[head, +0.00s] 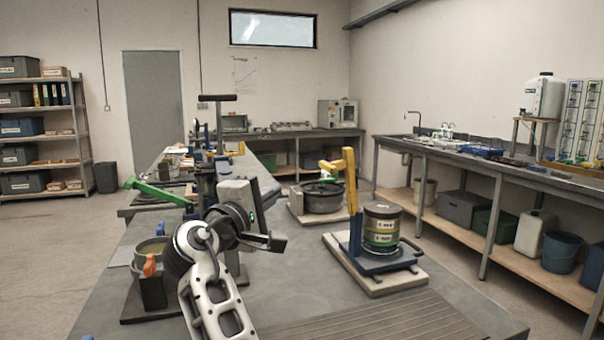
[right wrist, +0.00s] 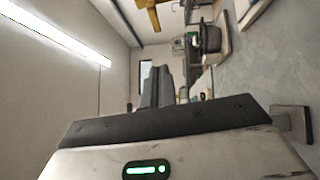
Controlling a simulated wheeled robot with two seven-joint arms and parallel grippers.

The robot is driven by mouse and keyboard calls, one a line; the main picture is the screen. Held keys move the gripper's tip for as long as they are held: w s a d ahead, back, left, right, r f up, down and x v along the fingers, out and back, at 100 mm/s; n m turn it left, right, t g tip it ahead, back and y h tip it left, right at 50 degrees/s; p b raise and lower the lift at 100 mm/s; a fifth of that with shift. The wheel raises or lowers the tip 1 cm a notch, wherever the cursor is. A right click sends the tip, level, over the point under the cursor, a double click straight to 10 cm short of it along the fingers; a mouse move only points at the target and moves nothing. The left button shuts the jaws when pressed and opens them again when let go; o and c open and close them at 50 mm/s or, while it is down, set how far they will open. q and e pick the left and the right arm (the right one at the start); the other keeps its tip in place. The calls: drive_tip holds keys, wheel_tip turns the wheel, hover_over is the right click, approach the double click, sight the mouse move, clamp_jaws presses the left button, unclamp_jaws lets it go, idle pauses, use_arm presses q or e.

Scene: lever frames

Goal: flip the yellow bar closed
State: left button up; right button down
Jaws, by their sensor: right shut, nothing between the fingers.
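The yellow bar (head: 354,195) stands upright at the left side of a blue frame (head: 378,262), its bent top pointing left. Its frame is on a pale board, and a dark can with green and yellow bands (head: 381,228) sits in the frame. The yellow bar also shows at the top of the right wrist view (right wrist: 148,8). My right gripper (head: 279,243) is shut and empty, left of the yellow bar and apart from it. Its fingers show together in the right wrist view (right wrist: 158,86). My left gripper is not in view.
Behind stands another round pot (head: 320,197) on a board with a green lever. A long green bar (head: 158,192) and a pot with an orange part (head: 150,266) are at the left. A ribbed mat (head: 375,320) lies at the front. The table between gripper and frame is clear.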

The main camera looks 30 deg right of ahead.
drive_tip(key=p, duration=0.2)
approach(322, 167)
drive_tip(key=w, duration=0.4)
drive_tip(key=d, duration=0.4)
drive_tip(key=shift+s+r, duration=0.35)
drive_tip(key=shift+s, duration=0.05)
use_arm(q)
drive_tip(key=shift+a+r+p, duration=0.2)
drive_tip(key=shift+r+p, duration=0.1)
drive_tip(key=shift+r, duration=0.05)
use_arm(e)
drive_tip(key=shift+s+d, duration=0.1)
drive_tip(key=shift+d, duration=0.35)
